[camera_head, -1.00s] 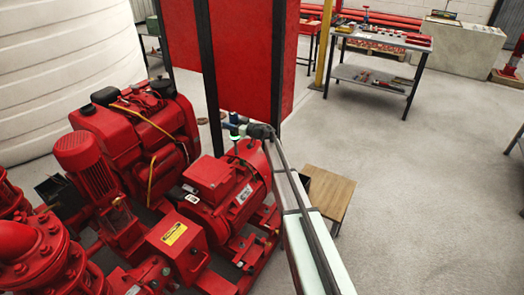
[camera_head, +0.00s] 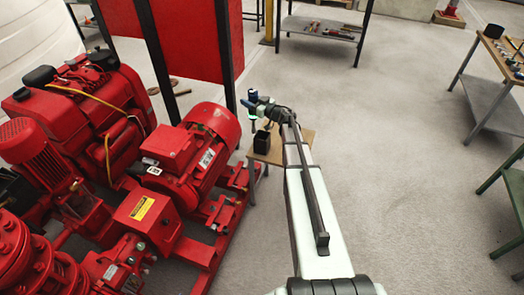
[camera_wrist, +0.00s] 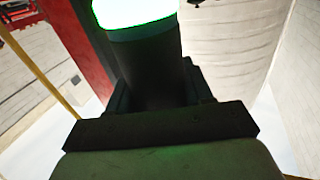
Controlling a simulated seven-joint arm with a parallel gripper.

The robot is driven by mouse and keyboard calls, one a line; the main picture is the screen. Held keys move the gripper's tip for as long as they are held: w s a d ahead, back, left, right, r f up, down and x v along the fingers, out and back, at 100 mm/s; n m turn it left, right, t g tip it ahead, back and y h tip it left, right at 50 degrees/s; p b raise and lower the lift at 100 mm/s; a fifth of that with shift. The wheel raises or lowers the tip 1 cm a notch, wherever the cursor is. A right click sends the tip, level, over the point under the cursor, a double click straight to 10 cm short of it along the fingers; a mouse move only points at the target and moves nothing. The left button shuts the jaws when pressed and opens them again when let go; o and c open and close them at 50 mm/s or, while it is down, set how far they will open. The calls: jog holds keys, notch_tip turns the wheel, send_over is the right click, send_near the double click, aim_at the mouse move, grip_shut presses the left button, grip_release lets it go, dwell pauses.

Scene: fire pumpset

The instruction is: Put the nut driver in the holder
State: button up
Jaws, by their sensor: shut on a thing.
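My gripper (camera_head: 252,106) is out at the end of my arm, above the small wooden table beside the red pump set. In the wrist view my gripper (camera_wrist: 160,118) is shut on a dark cylinder with a bright green end, which I take to be the nut driver (camera_wrist: 148,62). The rest of the tool is hidden. In the head view it is too small to make out clearly. A black open-topped box, seemingly the holder (camera_head: 262,142), stands on the wooden table, just below my gripper and apart from it.
The wooden table (camera_head: 276,155) is small, with the red motor (camera_head: 213,125) close on its left. A red panel (camera_head: 190,40) with dark posts stands behind. Workbenches with tools (camera_head: 325,28) stand at the back and right.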

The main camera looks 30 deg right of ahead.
jog(key=s+d+f, duration=0.3)
jog(key=f, duration=0.8)
jog(key=shift+f+m+h, duration=0.2)
jog(key=shift+m+h, duration=0.1)
jog(key=shift+h, duration=0.1)
jog(key=o, duration=1.2)
jog(key=shift+f, duration=0.15)
jog(key=shift+c, duration=0.2)
jog(key=v, duration=1.2)
